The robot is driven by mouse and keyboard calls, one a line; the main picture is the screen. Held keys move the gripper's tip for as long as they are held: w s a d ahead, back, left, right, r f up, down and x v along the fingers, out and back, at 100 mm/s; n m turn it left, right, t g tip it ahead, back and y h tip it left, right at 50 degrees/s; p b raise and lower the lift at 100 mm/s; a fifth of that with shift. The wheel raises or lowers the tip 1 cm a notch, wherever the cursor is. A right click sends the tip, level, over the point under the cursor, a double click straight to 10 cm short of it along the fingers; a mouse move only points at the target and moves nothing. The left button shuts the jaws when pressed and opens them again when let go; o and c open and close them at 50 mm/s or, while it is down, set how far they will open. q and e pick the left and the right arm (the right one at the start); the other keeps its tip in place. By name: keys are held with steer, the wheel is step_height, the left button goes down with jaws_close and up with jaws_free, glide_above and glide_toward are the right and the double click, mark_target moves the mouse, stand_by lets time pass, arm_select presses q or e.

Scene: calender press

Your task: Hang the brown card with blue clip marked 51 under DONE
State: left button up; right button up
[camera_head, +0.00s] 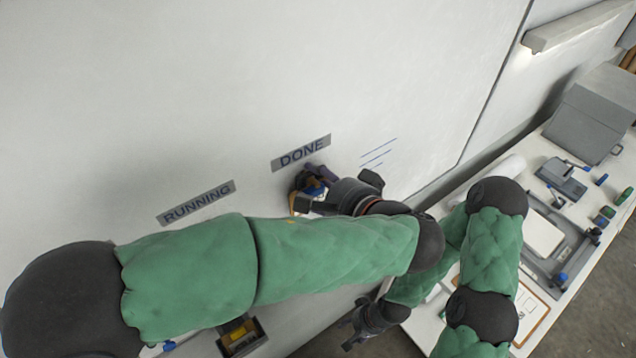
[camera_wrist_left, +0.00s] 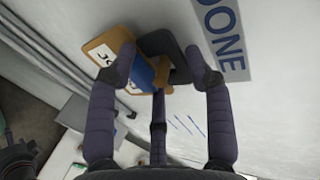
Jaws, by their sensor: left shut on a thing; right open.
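A brown card (camera_wrist_left: 108,45) with a white label and a blue clip (camera_wrist_left: 142,74) is at my left gripper (camera_wrist_left: 162,68). Its number is not readable. A dark rounded piece (camera_wrist_left: 165,50) lies behind the clip, against the board. The DONE label also shows close by in the left wrist view (camera_wrist_left: 226,38). My right gripper (camera_head: 362,325) is open and empty, low near the bench.
A RUNNING label (camera_head: 196,203) is on the board to the left. Blue lines (camera_head: 378,153) mark the board right of DONE. A dark bin with yellow items (camera_head: 240,338) is below. The bench (camera_head: 535,150) at right holds a grey box (camera_head: 592,112) and several tools.

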arm_select(q)
steer(key=o, duration=1.1)
steer(key=shift+c, duration=0.2)
steer(key=v, duration=1.2)
